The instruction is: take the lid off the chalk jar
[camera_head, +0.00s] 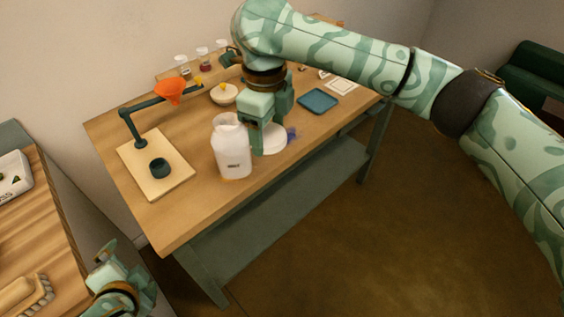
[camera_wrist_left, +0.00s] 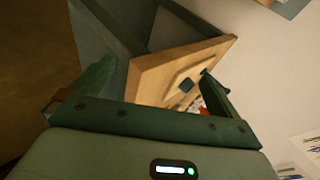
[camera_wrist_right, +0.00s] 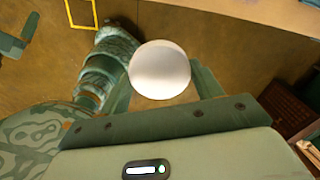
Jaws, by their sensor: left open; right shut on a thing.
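The chalk jar (camera_head: 233,155), white with a small dark label, stands upright near the front edge of the table. Its top looks open, with no lid on it. My right gripper (camera_head: 268,145) is just right of the jar, shut on a round white lid (camera_head: 273,141). The right wrist view shows the lid (camera_wrist_right: 160,70) as a pale disc between the fingers. Whether the lid touches the table is unclear. My left gripper (camera_head: 116,262) is open and empty at the lower left, away from the jar; its fingers frame the left wrist view.
A stand with an orange funnel (camera_head: 171,91) and a dark cup (camera_head: 160,168) on a pale board (camera_head: 180,185) is left of the jar. A bowl (camera_head: 224,95), several vials and a blue tray (camera_head: 318,101) stand further back. Blue stuff (camera_head: 292,133) lies right of the lid.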

